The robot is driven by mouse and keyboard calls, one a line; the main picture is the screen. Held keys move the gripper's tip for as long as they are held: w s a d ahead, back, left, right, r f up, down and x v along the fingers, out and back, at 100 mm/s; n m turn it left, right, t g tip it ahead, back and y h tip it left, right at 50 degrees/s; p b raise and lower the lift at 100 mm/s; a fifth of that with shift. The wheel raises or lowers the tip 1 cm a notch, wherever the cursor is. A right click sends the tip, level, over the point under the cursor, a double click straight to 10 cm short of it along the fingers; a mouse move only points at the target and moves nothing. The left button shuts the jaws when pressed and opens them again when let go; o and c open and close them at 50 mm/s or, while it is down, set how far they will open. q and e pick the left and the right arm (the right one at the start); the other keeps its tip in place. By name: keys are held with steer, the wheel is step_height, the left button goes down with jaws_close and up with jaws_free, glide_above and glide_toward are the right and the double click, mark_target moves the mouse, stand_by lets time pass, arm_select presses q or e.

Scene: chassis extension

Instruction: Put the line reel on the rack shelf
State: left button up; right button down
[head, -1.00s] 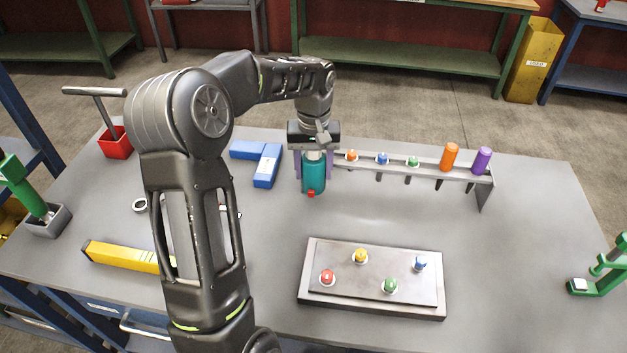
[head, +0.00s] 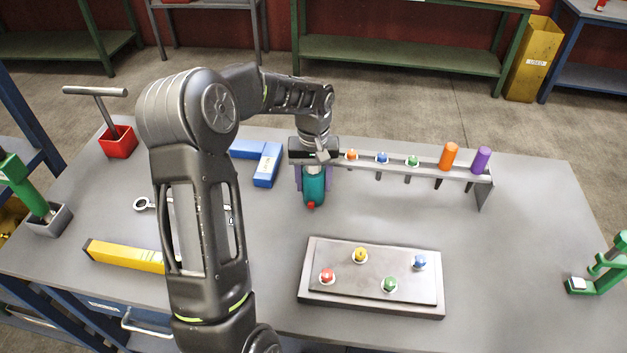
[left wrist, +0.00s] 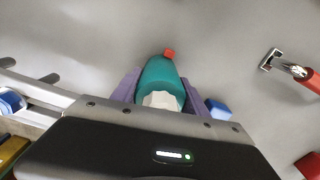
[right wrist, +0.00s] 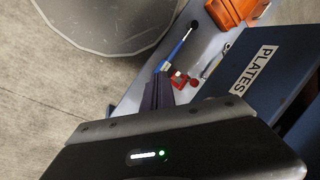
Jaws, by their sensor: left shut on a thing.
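The teal line reel (head: 314,186) with a red tip is between the purple fingers of my left gripper (head: 314,178), which is shut on it. In the left wrist view the reel (left wrist: 160,80) shows a pale end towards the gripper and its red tip pointing away. The grey rack shelf (head: 463,175) runs to the right of the gripper; its left end is hidden behind the gripper. The reel is in front of the rack's left end; I cannot tell its height above the table. My right gripper (right wrist: 158,92) shows only in the right wrist view, its fingers together and empty.
The rack holds several tools, including an orange (head: 449,156) and a purple handle (head: 481,160). A tray (head: 372,307) with several coloured knobs lies in front. Blue blocks (head: 266,165) lie left of the gripper. The table's right part is mostly clear.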

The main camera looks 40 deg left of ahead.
arm_select(q)
steer(key=o, duration=1.5)
steer(key=shift+r+p, duration=0.2)
steer(key=shift+p, duration=0.1)
steer(key=shift+r, duration=0.3)
step_height(320, 180, up, 11)
steer(key=shift+r+b, duration=0.1)
steer(key=shift+b, duration=0.75)
steer(key=shift+c, duration=0.5)
